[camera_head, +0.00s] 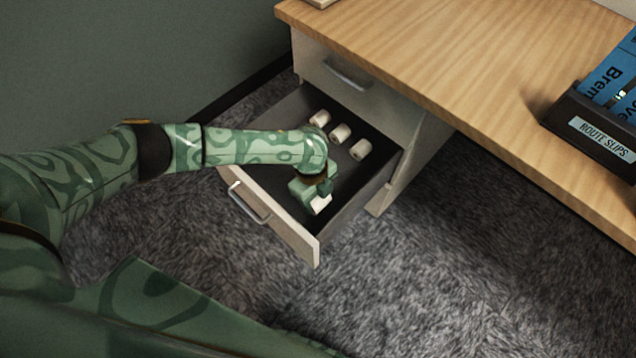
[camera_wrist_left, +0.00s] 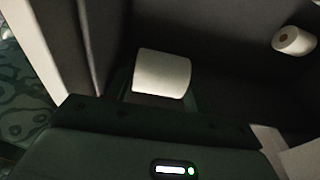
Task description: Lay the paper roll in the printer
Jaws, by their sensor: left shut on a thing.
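My left gripper (camera_head: 318,200) reaches down into the open lower drawer of the desk in the head view. It is shut on a white paper roll (camera_head: 320,204), low inside the drawer near its front. The held paper roll also shows in the left wrist view (camera_wrist_left: 162,74), between the fingers, which are mostly dark and hard to make out. Three more paper rolls lie farther back in the drawer: a left one (camera_head: 319,118), a middle one (camera_head: 340,133) and a right one (camera_head: 360,149). The right gripper and the printer are not in view.
The open drawer (camera_head: 306,245) has a raised front panel and side walls around the gripper. A closed drawer (camera_head: 318,66) sits above its back end. The wooden desk top (camera_head: 430,50) overhangs at the right. A dark tray labelled ROUTE SLIPS (camera_head: 600,139) stands on it.

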